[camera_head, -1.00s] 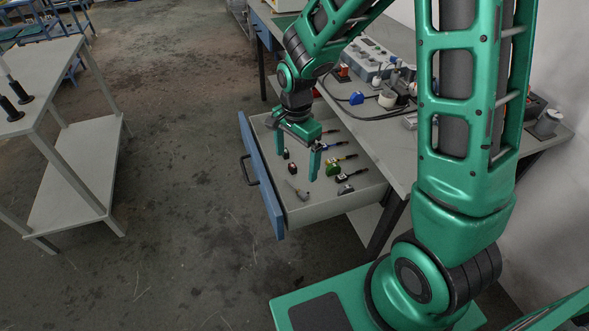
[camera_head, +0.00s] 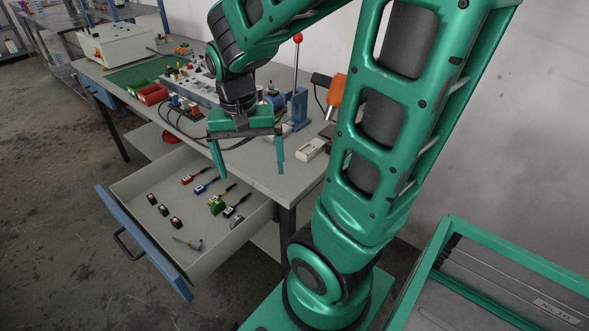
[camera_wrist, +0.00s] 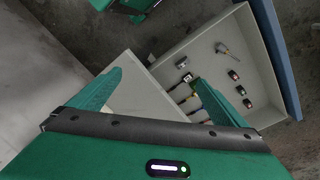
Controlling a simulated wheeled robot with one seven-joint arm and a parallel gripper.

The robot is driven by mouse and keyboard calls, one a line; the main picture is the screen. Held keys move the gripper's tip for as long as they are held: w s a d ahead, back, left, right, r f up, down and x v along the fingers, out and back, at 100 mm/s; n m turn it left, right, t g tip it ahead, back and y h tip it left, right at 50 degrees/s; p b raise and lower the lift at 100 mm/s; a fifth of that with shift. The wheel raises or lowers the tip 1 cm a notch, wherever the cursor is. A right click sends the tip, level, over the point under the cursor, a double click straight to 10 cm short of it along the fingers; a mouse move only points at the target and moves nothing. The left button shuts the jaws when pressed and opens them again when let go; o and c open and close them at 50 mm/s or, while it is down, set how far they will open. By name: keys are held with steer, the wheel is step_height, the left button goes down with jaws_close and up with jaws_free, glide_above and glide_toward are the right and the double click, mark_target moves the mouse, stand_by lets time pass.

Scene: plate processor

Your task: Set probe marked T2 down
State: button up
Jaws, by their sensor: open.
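Several probe-like tools with coloured bodies lie in the open drawer (camera_head: 135,187): a red one (camera_head: 194,177), a blue one (camera_head: 206,187), a green one (camera_head: 217,205) and a black one (camera_head: 236,208). Their markings are too small to read, so I cannot tell which is T2. My gripper (camera_head: 252,174) is open and empty, pointing down by the table's front edge, to the right of the probes. In the wrist view my gripper (camera_wrist: 159,76) has its fingers spread, and the right finger partly hides the probes.
Three small dark blocks (camera_head: 163,210), a slim grey tool (camera_head: 188,243) and a grey piece (camera_head: 237,221) lie in the drawer. The worktable (camera_head: 265,183) carries cables, red and green bins (camera_head: 151,93), a blue press (camera_head: 298,110) and a white box (camera_head: 312,149).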

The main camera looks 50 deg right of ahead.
steer(key=s+d+r+n, duration=0.1)
steer(key=s, duration=0.5)
steer(key=s+d+r+n+y, duration=0.1)
steer(key=s+d, duration=0.1)
steer(key=s, duration=0.4)
steer(key=shift+d+r+n, duration=0.15)
steer(key=shift+r+n, duration=0.15)
steer(key=shift+n, duration=0.1)
steer(key=shift+w, duration=0.1)
